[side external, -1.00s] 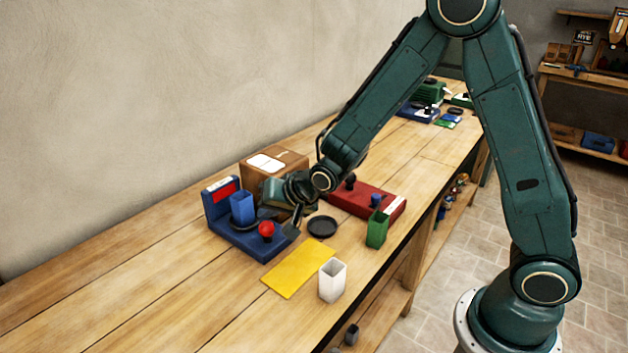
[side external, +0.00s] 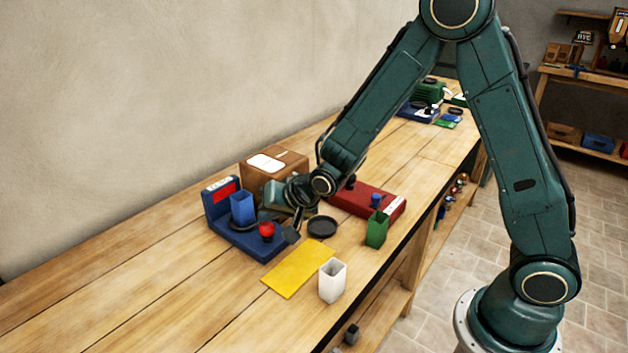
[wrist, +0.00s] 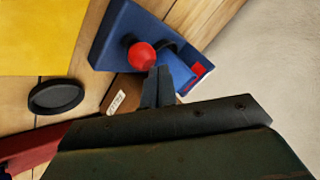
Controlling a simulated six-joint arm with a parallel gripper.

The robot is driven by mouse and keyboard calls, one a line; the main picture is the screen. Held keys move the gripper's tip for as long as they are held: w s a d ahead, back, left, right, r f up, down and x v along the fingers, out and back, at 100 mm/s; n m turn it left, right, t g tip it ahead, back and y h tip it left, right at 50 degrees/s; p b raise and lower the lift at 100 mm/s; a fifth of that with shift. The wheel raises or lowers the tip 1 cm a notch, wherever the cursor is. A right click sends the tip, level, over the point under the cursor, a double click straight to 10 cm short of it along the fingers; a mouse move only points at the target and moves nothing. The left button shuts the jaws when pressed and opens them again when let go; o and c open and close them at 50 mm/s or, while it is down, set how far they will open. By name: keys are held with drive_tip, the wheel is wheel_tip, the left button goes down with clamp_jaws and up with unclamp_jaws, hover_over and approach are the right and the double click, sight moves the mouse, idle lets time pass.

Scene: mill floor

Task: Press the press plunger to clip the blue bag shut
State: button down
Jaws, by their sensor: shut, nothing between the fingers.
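The blue press (side external: 262,246) stands on the bench near the wall, with a red ball-topped plunger (side external: 266,230) at its front right. The blue bag (side external: 242,208), an upright open-topped block shape, stands on the press behind the plunger. My gripper (side external: 292,234) is shut and empty, pointing down just right of the plunger. In the wrist view the red knob (wrist: 142,56) lies just beyond the shut fingertips (wrist: 158,72); whether they touch it I cannot tell.
A black round dish (side external: 322,226), a yellow mat (side external: 298,268), a white bag (side external: 332,281) and a green bag (side external: 376,228) are in front and to the right. A red press base (side external: 376,200) and a cardboard box (side external: 274,168) stand behind. The bench's left front is clear.

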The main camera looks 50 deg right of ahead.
sight(270, 227)
drive_tip(key=shift+f, duration=0.9)
idle(0.9)
drive_tip(key=shift+r, duration=0.15)
idle(0.3)
drive_tip(key=shift+r, duration=1.3)
drive_tip(key=shift+r, duration=2.5)
